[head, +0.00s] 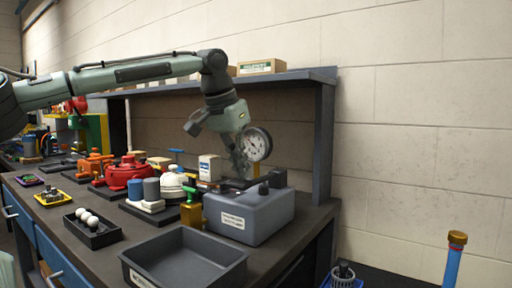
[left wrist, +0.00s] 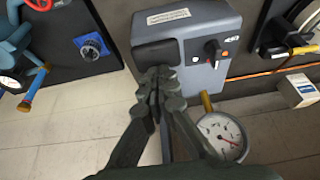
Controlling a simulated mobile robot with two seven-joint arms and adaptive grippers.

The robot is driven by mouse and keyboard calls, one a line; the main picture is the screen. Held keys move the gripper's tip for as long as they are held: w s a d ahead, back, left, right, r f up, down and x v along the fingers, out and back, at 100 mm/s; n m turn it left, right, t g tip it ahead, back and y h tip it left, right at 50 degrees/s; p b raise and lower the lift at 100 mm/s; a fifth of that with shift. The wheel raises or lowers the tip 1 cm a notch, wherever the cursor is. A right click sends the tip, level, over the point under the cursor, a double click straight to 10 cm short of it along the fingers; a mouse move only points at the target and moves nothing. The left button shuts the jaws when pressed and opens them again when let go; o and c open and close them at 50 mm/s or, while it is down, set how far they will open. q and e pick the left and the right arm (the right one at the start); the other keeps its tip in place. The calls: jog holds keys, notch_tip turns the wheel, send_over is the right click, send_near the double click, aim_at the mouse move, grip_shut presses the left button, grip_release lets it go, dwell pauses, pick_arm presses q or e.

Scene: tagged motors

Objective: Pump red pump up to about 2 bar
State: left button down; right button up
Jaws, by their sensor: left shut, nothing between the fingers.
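A grey box-shaped unit (head: 250,212) with a white label stands at the front right of the bench. In the left wrist view this unit (left wrist: 200,50) shows a black pad (left wrist: 158,54) and a dark knob. A round white gauge (head: 257,143) stands behind it; in the wrist view the gauge (left wrist: 222,137) has a red needle, its reading too small to tell. My left gripper (head: 241,172) is shut and empty; in the wrist view its fingertips (left wrist: 158,84) overlap the pad's edge; contact is unclear. A red housing (head: 126,172) sits farther left; I cannot tell if it is the pump.
An open dark tray (head: 185,262) lies in front of the unit, beside a yellow bottle with a green top (head: 191,210). A small tray (head: 92,230) holds white balls. A blue post with a copper top (head: 454,258) stands at right. A shelf (head: 290,76) overhangs the bench.

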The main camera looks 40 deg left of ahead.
pick_arm(q)
jog(key=shift+r, duration=2.4)
jog(key=shift+f, duration=0.15)
jog(key=shift+r, duration=0.3)
jog(key=shift+r, duration=2.4)
